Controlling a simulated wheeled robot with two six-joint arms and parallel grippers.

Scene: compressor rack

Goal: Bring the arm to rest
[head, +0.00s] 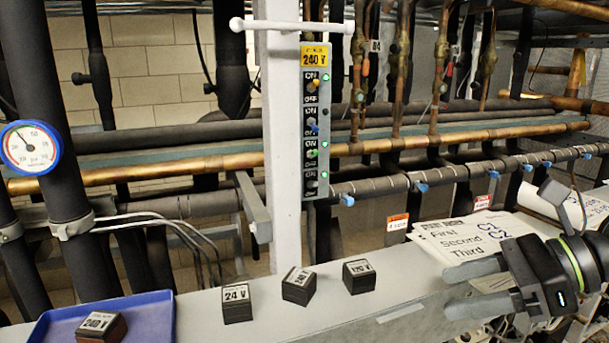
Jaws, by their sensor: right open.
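My right gripper (462,288) comes in from the right edge, low in the head view. Its two grey fingers point left and are spread apart, with nothing seen between them. It is over the right part of the grey beam, in front of the printed sheets (470,240) that read First, Second, Third. My left gripper is not in view. A switch panel (316,120) with a yellow 240 V label is on the white post, far to the left of the gripper. It has several ON/OFF switches and lit green lights.
Dark blocks labelled 24 V (237,304) and 120 V (359,276), and one with a tilted label (299,286), stand on the grey beam (400,290). A 240 V block (101,328) sits in the blue tray (158,310). Pipes and a round gauge (30,147) are behind.

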